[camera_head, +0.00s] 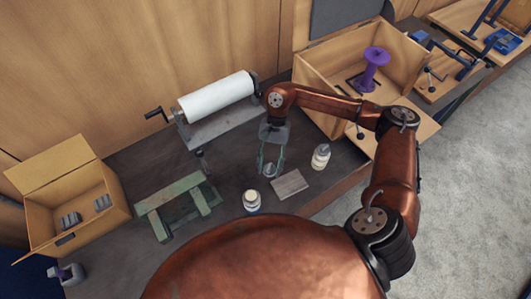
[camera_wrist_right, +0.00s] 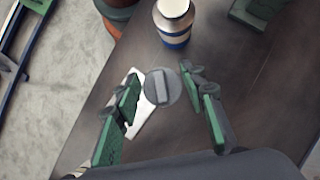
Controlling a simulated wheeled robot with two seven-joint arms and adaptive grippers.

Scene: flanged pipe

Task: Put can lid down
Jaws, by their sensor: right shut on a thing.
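My right gripper (camera_head: 271,165) hangs over the dark table, its fingers closed on the grey can lid (camera_head: 270,171). In the right wrist view, the round lid (camera_wrist_right: 161,87) with its raised bar sits between the fingertips of the right gripper (camera_wrist_right: 164,88). A cream can with a dark band (camera_head: 251,201) stands upright nearer to my body; it also shows at the top of the wrist view (camera_wrist_right: 174,22). A second pale can (camera_head: 320,157) stands to the right of the gripper. My left gripper is not in view.
A green metal stand (camera_head: 178,201) is left of the gripper, and a white roll on a crank holder (camera_head: 215,97) is behind. An open cardboard box (camera_head: 66,193) is at left. A wooden crate (camera_head: 318,68) with a purple spool (camera_head: 372,68) is at back right.

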